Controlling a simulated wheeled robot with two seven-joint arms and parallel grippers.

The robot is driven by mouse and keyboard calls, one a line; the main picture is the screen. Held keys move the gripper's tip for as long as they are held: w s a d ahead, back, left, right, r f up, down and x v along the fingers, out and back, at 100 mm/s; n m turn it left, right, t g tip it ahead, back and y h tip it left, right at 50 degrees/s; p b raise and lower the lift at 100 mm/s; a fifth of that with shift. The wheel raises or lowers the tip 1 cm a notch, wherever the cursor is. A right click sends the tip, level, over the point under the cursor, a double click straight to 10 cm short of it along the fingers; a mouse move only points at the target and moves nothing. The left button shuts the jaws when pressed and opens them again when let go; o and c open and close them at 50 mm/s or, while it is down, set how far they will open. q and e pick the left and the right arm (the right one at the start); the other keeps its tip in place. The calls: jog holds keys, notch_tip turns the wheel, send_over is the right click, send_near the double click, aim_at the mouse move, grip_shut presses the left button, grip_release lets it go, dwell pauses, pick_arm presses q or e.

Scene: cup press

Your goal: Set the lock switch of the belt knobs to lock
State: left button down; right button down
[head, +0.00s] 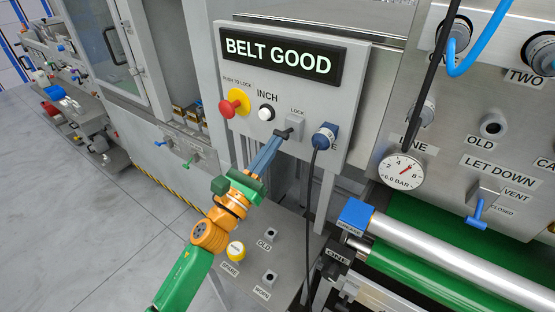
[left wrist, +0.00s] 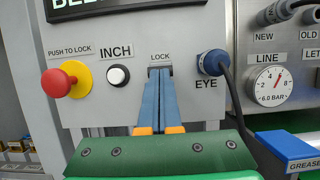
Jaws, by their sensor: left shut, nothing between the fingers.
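The lock switch (head: 294,125) is a small grey plate under a LOCK label on the control panel, below the BELT GOOD display. A dark part at its lower left lies by my fingertips. My left gripper (head: 279,136) comes up from below with its blue fingers shut and empty. In the left wrist view, the closed fingertips (left wrist: 160,73) are right at the lock switch (left wrist: 160,60), just below its label, and cover most of it. I cannot tell if they touch it or which way it is set. My right gripper is not in view.
Left of the switch are a white INCH button (head: 266,113) and a red push button (head: 228,107) on yellow. Right of it is the blue EYE connector (head: 325,136) with a hanging black cable. A pressure gauge (head: 402,170) and a roller (head: 440,253) lie further right.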

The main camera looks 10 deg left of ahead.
pick_arm(q)
jog(key=shift+w+r+p, duration=0.1)
jog(key=shift+r+p, duration=0.25)
jog(key=shift+r, duration=0.55)
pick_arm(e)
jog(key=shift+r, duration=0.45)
pick_arm(q)
jog(key=shift+r, duration=0.1)
